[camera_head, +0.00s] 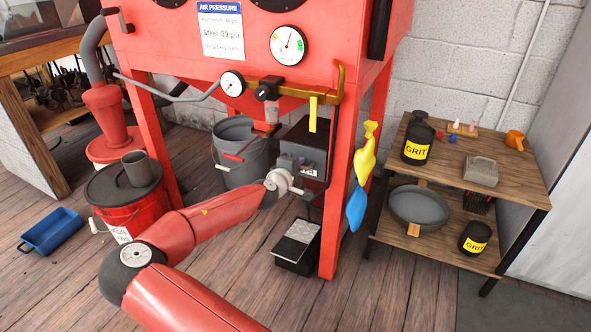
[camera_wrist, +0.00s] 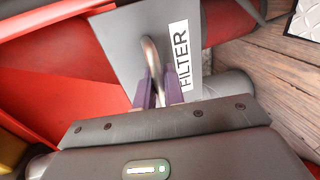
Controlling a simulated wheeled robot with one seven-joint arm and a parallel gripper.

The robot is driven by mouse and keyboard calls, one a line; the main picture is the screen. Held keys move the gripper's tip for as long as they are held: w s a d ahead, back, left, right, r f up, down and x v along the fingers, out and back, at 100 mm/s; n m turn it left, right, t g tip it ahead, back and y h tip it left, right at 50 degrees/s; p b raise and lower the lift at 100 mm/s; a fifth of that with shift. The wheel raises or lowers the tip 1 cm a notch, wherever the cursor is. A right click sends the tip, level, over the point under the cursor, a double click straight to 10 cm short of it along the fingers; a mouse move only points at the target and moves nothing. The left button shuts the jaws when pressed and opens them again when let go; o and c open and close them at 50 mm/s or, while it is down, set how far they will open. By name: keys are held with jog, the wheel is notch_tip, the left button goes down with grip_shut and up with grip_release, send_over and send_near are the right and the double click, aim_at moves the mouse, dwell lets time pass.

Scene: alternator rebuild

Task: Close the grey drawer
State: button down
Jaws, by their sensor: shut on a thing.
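The grey drawer (camera_wrist: 124,40) shows in the wrist view as a flat grey front with a white FILTER label (camera_wrist: 179,55) and a curved metal handle (camera_wrist: 152,58). My gripper (camera_wrist: 158,92) has its two purple fingers shut on the handle. In the head view, my red arm reaches to a dark box (camera_head: 308,143) under the red cabinet, and my wrist hides the fingers and handle there. How far the drawer stands open cannot be told.
The red cabinet (camera_head: 330,45) stands on red legs around the box. A grey bucket (camera_head: 245,172) is left of the box, and a black pedal (camera_head: 297,247) lies on the floor below. A wooden shelf (camera_head: 505,185) stands at right. A red bucket (camera_head: 128,208) is at left.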

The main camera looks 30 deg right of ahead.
jog(key=c, duration=1.8)
grip_release()
jog(key=shift+w+d, duration=0.1)
jog(key=v, duration=0.7)
jog(key=shift+a, duration=0.35)
jog(key=shift+s, duration=0.25)
